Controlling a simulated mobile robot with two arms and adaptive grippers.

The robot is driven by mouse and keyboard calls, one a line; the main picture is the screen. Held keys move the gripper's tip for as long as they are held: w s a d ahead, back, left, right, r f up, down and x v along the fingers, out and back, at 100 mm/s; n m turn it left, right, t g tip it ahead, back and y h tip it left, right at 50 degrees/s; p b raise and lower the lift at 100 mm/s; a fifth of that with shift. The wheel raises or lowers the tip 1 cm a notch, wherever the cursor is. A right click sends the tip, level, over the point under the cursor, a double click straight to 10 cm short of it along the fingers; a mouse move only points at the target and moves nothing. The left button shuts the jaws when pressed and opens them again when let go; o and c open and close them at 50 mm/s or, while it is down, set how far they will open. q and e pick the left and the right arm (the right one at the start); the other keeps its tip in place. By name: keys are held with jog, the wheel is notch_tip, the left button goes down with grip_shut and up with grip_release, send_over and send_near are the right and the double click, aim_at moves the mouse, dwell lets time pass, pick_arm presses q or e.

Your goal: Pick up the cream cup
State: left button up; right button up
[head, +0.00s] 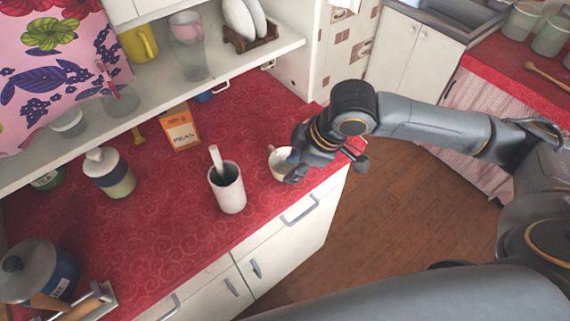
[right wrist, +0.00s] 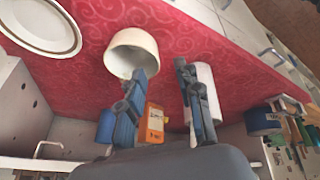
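The cream cup (head: 278,162) stands on the red counter near its right end, partly hidden by my right gripper (head: 294,170). In the right wrist view the cup (right wrist: 130,45) shows at the top, with one finger overlapping its lower edge. The fingers of my right gripper (right wrist: 162,72) are apart there, with red counter visible between them. The cup lies mostly to the left of this gap, not between the fingers. I cannot tell whether the finger touches it. My left gripper is not in view.
A white pot with a utensil (head: 228,190) stands left of the cup. An orange peas box (head: 181,130) and a lidded jar (head: 110,174) stand farther back. A white shelf (head: 215,76) overhangs the rear. A white plate (right wrist: 40,25) shows in the wrist view.

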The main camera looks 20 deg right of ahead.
aim_at(282, 163)
jog(key=x, duration=0.1)
jog(key=p+x, duration=0.1)
jog(key=x, duration=0.1)
jog(key=d+x, duration=0.1)
jog(key=x, duration=0.1)
jog(key=shift+w+a+f+p, duration=0.15)
jog(key=shift+w+f+p, duration=0.1)
jog(key=shift+f+p, duration=0.05)
jog(key=shift+f, duration=0.2)
grip_shut()
